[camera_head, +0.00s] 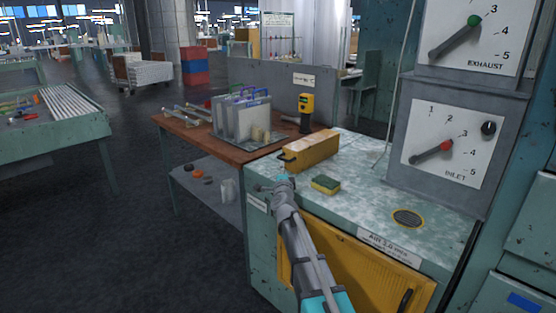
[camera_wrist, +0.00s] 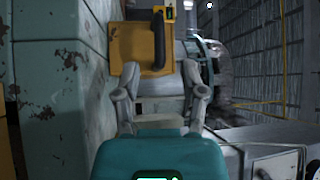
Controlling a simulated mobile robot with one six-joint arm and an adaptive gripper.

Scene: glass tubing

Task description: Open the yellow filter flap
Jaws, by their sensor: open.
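A wide yellow panel (camera_head: 370,270) is set in the front of the teal cabinet, with a dark handle (camera_head: 406,300) near its lower right. It looks shut. My gripper (camera_head: 266,186) is at the cabinet's left front corner, left of the panel and apart from it. In the wrist view my gripper (camera_wrist: 160,95) is open and empty, its two fingers apart. Beyond the fingertips there, a yellow face (camera_wrist: 127,45) with a black handle (camera_wrist: 160,42) shows. I cannot tell whether this is the filter flap or another yellow part.
A round grate (camera_head: 408,218) is at the right. A wooden table (camera_head: 190,130) with a rack stands behind. The dial cabinet (camera_head: 455,140) rises at right. Floor at left is open.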

